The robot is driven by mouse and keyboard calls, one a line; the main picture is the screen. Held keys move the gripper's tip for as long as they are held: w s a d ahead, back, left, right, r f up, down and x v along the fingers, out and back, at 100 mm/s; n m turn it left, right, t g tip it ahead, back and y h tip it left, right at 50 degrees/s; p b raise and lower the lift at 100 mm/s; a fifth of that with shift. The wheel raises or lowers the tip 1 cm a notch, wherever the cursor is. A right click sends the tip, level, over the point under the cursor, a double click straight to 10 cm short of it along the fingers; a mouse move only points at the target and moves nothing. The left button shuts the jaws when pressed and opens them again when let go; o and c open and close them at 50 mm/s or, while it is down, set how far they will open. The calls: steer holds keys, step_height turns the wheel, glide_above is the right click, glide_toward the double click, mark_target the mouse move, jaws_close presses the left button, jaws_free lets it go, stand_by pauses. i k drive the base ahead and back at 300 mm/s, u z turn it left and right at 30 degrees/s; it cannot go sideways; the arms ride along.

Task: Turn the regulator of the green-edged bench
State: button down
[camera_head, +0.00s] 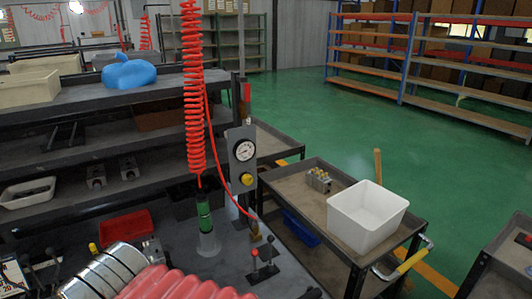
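A grey regulator panel (241,160) stands upright near the middle, at the edge of a dark workbench (225,262). It carries a round white dial gauge (245,151) with a yellow knob (247,179) below it. The knob's turn position is too small to read. I cannot make out a green edge on this bench. My gripper is not in view, and nothing is seen touching the knob.
A coiled red hose (194,90) hangs left of the panel. A clear cylinder with green inside (205,222) stands below it. A cart with a white bin (367,213) is at right. Green floor (330,120) is open behind.

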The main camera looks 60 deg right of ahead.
mark_target(247, 180)
steer(key=z, duration=1.1)
steer(key=k, duration=1.3)
steer(key=z, duration=0.6)
steer(key=i, duration=0.95)
steer(key=u, duration=0.05)
